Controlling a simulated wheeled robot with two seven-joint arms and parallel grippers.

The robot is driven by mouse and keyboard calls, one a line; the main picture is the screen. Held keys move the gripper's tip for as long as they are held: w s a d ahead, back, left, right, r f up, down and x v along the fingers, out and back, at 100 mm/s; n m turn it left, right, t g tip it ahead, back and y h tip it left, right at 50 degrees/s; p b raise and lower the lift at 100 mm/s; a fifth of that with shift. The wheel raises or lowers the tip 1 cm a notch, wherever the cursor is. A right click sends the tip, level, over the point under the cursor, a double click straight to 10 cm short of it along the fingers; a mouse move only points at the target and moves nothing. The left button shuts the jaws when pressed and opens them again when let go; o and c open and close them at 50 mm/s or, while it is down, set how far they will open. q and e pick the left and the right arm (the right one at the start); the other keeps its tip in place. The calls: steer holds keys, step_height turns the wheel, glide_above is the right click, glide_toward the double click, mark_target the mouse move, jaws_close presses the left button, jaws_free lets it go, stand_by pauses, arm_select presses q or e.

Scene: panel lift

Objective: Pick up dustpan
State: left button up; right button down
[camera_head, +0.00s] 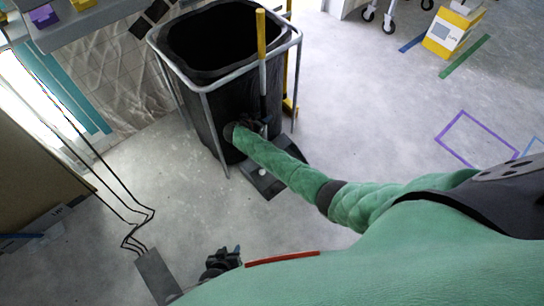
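The dustpan stands upright in front of the bin, with a long handle (262,48) that is yellow at the top and grey below, and a dark grey pan (262,183) on the floor. My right arm, in a green sleeve, reaches across from the right. My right gripper (262,123) is at the lower part of the handle; its dark fingers blend with the bin behind, so I cannot tell whether they are closed on it. My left gripper (236,254) is low in the view, well away from the dustpan; its finger opening is unclear.
A black bin (206,98) in a grey metal frame stands right behind the dustpan. A grey shelf (100,20) with small bins is at upper left. A yellow box (450,35) and wheeled stand are at upper right. Floor to the right is mostly clear.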

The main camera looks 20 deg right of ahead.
mark_target(262, 111)
arm_select(q)
steer(key=shift+w, duration=0.1)
arm_select(e)
steer(key=shift+r, duration=0.1)
